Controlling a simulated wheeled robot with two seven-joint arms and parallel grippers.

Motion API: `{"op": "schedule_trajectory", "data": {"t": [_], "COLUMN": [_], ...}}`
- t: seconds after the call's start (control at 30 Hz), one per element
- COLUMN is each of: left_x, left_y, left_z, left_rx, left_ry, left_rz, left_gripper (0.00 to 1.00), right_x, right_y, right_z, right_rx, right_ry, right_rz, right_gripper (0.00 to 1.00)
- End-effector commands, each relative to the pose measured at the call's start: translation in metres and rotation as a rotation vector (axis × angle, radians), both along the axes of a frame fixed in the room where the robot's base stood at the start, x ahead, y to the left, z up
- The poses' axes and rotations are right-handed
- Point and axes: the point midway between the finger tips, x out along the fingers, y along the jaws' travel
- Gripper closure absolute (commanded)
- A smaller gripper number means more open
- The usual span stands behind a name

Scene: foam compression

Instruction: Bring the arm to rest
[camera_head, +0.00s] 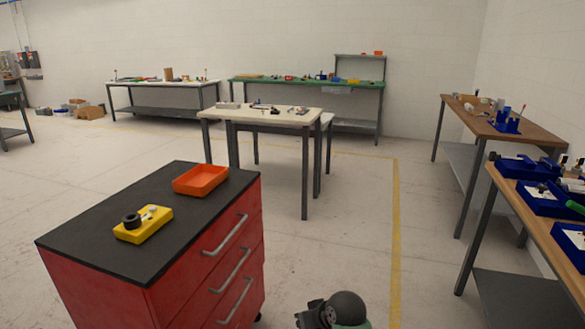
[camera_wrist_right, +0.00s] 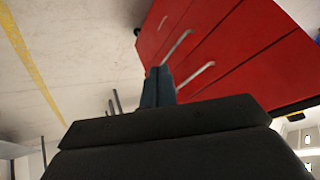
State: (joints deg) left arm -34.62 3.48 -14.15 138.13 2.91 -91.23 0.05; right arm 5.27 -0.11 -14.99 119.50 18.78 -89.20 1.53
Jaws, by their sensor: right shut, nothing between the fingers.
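My right gripper (camera_wrist_right: 158,73) shows in the right wrist view, its two dark blue-grey fingers together with nothing between them. It points towards the red drawer cabinet (camera_wrist_right: 235,50), which is seen at a steep tilt behind the fingers; I cannot tell the distance. In the head view, a dark rounded part of my own arm (camera_head: 345,309) shows at the bottom edge, right of the cabinet (camera_head: 215,268). The right gripper's fingers do not show in the head view. My left gripper is in neither view.
A white table (camera_head: 262,115) stands beyond. Brown workbenches line the right. Floor between cabinet and benches is clear.

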Motion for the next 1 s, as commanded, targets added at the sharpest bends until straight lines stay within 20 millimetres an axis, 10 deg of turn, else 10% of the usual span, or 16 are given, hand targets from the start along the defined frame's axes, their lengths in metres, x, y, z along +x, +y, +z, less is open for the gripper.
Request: {"op": "schedule_trajectory", "data": {"t": [0.4,1.0], "left_x": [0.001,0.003], "left_y": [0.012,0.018], "left_z": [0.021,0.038], "left_rx": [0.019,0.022], "left_ry": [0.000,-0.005], "left_rz": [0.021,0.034], "left_gripper": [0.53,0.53], "right_x": [-0.139,-0.323], "right_y": [-0.084,-0.107], "right_z": [-0.009,-0.088], "right_rx": [-0.213,-0.262], "right_ry": [0.014,0.301], "right_rz": [-0.149,-0.136], "right_gripper": [1.00,1.00]}}
